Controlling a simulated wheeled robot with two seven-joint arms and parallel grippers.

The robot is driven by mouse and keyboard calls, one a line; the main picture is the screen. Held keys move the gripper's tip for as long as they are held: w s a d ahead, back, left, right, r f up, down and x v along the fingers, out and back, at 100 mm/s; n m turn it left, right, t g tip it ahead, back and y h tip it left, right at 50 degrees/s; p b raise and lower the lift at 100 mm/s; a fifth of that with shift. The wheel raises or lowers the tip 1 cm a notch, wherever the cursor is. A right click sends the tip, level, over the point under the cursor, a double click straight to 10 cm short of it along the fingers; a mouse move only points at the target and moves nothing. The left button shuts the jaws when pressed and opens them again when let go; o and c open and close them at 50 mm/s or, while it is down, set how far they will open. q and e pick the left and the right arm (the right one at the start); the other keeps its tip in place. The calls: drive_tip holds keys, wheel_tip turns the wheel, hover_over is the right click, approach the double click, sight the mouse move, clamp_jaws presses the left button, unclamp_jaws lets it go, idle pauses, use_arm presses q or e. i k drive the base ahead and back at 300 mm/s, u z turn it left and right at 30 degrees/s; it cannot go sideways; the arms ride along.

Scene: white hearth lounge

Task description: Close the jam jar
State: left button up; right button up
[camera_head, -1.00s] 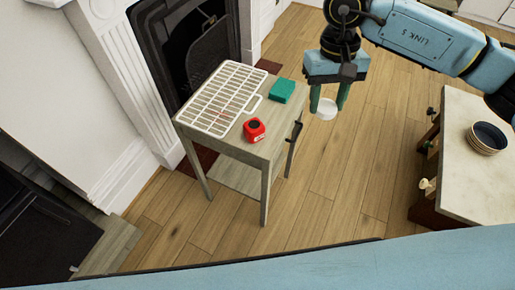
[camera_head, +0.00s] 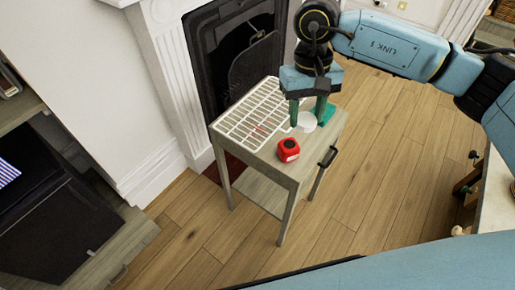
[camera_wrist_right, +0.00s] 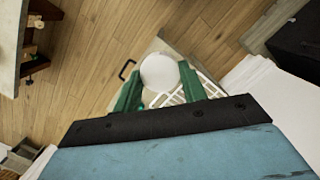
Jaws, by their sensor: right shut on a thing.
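My right gripper (camera_head: 307,112) is shut on a round white lid (camera_head: 307,122), above the back right part of the small wooden table. The lid also shows between the fingers in the right wrist view (camera_wrist_right: 159,72). A small red jar (camera_head: 288,150), boxy in shape with a dark round top, stands on the table's front part. It is in front of and a little left of the lid, apart from it. I cannot see the red jar in the wrist view, where the lid and gripper may hide it. My left gripper is not in view.
A white wire rack (camera_head: 250,117) covers the table's left and back. A black fireplace (camera_head: 222,60) stands behind.

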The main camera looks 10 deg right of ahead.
sight(289, 149)
drive_tip(key=u, duration=2.85)
drive_tip(key=k, duration=1.4)
drive_tip(key=z, duration=2.2)
drive_tip(key=i, duration=0.5)
drive_tip(key=u, duration=0.1)
